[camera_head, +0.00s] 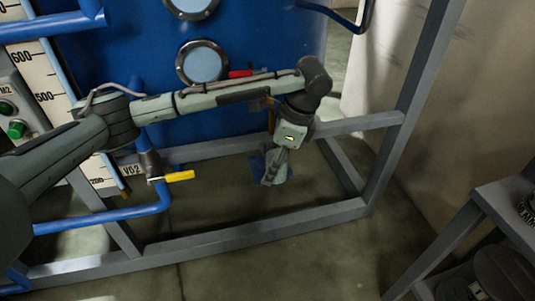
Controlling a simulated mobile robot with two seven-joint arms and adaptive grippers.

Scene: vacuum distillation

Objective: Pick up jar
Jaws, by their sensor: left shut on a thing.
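My left arm reaches across from the left, and my left gripper (272,168) hangs down in front of the blue tank, above the floor inside the grey frame. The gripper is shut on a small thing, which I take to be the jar. The jar is mostly hidden by the fingers, so its shape and contents cannot be made out. Small blue patches show beside the fingers; I cannot tell whether they belong to the gripper or to the jar.
The blue tank (240,50) with round windows stands behind my arm. A grey metal frame (270,218) surrounds its base. A valve with a yellow handle (179,176) sits on blue piping at left. A grey stand (447,245) is at lower right. Bare floor lies in front.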

